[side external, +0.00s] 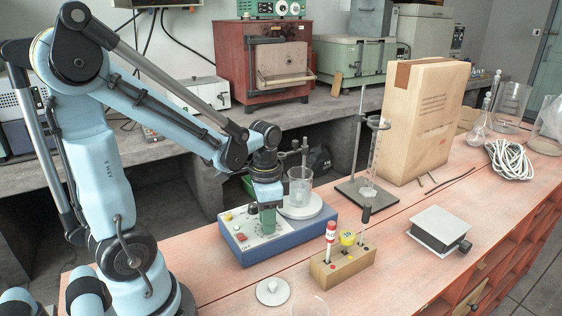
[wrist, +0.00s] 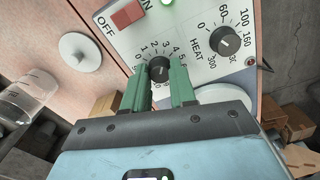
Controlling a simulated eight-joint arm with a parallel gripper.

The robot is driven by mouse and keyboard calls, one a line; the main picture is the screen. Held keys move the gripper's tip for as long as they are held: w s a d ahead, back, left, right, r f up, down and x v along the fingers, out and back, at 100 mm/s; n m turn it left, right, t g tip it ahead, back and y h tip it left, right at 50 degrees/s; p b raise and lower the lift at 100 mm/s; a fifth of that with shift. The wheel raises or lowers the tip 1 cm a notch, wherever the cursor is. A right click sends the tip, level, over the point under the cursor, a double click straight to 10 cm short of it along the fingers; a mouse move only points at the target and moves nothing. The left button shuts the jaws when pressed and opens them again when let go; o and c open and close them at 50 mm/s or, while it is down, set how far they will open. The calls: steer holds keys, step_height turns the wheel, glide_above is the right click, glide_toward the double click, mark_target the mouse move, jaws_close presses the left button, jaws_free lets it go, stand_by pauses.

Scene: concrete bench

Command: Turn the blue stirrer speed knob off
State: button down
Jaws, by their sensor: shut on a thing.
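The stirrer hotplate (side external: 285,245) is a blue box with a pale control panel (wrist: 195,30) and a round white plate on top. Its stirrer speed knob (wrist: 159,67) looks dark, not clearly blue, with a numbered scale around it. I cannot read where its pointer stands. My gripper (wrist: 160,72) has its two green fingers on either side of this knob, shut on it. In the side external view my gripper (side external: 267,222) points down onto the panel and hides the knob.
A dark HEAT knob (wrist: 224,42) and a red OFF/ON switch (wrist: 127,14) are close by on the panel. A glass beaker (side external: 301,186) stands on the plate. A wooden block (side external: 342,268) with markers and a white lid (side external: 272,292) are in front.

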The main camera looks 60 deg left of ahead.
steer(key=n, duration=1)
steer(key=shift+n, duration=2.2)
steer(key=c, duration=0.9)
jaws_free()
steer(key=shift+r, duration=0.1)
step_height(320, 180, up, 12)
